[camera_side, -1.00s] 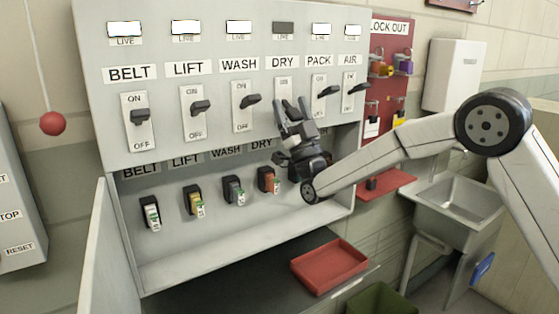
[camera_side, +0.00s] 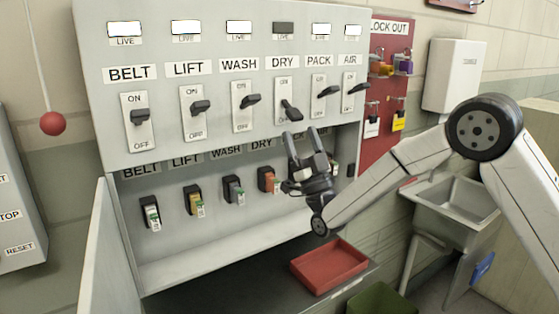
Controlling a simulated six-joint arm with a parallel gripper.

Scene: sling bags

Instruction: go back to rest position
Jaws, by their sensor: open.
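My gripper (camera_side: 304,138) is open and empty, its two fingers pointing up. It is in front of the right part of the grey switch panel (camera_side: 165,70), just below the DRY switch (camera_side: 290,111) and apart from it as far as I can tell. The DRY lever points down, and the DRY lamp (camera_side: 283,29) above it is dark. The BELT switch (camera_side: 140,117), LIFT switch (camera_side: 199,106) and WASH switch (camera_side: 249,100) have lit lamps above them. My wrist partly hides the lower shelf around the right-hand plugs.
A red tray (camera_side: 329,266) sits on the dark ledge below the panel. A red lockout board (camera_side: 388,85) with padlocks hangs right of the panel, with a metal sink (camera_side: 455,212) beyond. A red ball (camera_side: 53,123) hangs at left. An open door (camera_side: 101,250) stands at the lower left.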

